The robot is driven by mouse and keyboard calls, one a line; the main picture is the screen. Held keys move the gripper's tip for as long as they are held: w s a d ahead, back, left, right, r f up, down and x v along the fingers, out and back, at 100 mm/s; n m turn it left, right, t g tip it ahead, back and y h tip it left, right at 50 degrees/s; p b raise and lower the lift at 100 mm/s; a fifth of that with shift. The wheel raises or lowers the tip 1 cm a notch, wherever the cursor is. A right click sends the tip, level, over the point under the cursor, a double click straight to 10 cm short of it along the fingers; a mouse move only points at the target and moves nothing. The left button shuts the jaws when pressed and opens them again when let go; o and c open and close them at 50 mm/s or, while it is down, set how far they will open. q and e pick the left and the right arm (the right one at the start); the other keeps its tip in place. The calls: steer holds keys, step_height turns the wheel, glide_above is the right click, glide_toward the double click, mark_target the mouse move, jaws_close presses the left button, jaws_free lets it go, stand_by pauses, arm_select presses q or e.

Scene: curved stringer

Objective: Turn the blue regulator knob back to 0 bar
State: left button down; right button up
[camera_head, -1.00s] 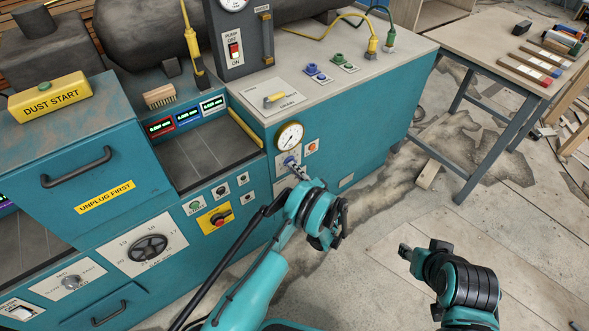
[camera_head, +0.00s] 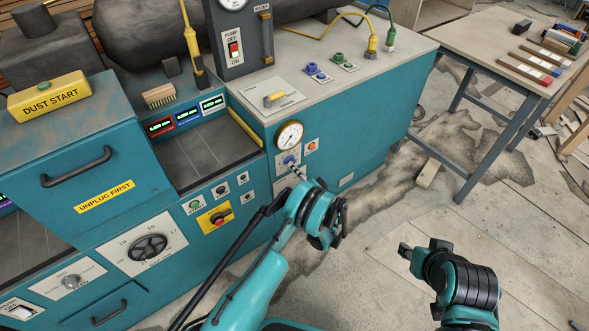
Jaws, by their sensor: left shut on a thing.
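The blue regulator knob (camera_head: 289,160) sits on a pale plate on the teal machine's front, just below a round white-faced gauge (camera_head: 290,135). The gauge's needle is too small to read. My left gripper (camera_head: 294,166) reaches up to the knob from below right and is shut on it. Its fingers partly cover the knob and plate. My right gripper (camera_head: 404,249) is over the floor at the lower right, well away from the machine. Its fingertips are too small to tell open from shut.
An orange button (camera_head: 311,146) is just right of the knob. A yellow-handled valve (camera_head: 275,98) lies on the machine top above. A red switch on a yellow plate (camera_head: 217,219) is to the lower left. A work table (camera_head: 473,43) stands at the right, with open floor between.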

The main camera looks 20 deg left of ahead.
arm_select(q)
steer(key=c, duration=1.6)
jaws_free()
steer(key=v, duration=1.2)
steer(key=shift+s, duration=0.1)
